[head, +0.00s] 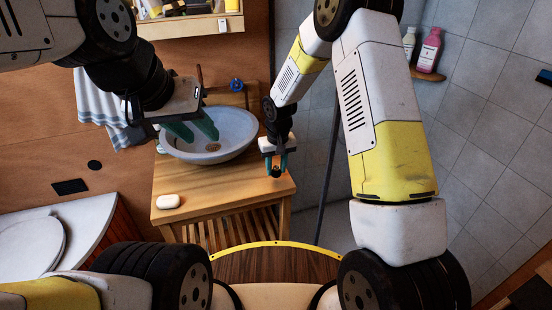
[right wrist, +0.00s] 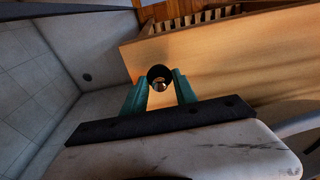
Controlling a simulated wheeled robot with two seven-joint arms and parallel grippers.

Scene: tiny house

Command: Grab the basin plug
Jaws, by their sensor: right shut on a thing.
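The basin plug (right wrist: 160,77) is a small dark round piece with a shiny centre. In the right wrist view it sits between the green fingers of my right gripper (right wrist: 160,92), which is shut on it. In the head view my right gripper (head: 276,168) is at the right edge of the wooden washstand, just outside the basin, and the plug is a small dark spot between its fingers. The grey basin (head: 235,150) has a brown drain (head: 213,148) at its bottom. My left gripper (head: 193,130) is over the basin's left part, its green fingers apart and empty.
The wooden washstand (head: 230,192) carries a white soap bar (head: 168,202) at its front left. A blue-handled tap (head: 236,85) stands behind the basin. A striped towel (head: 105,115) hangs at the left. Bottles (head: 430,50) stand on a corner shelf at the right.

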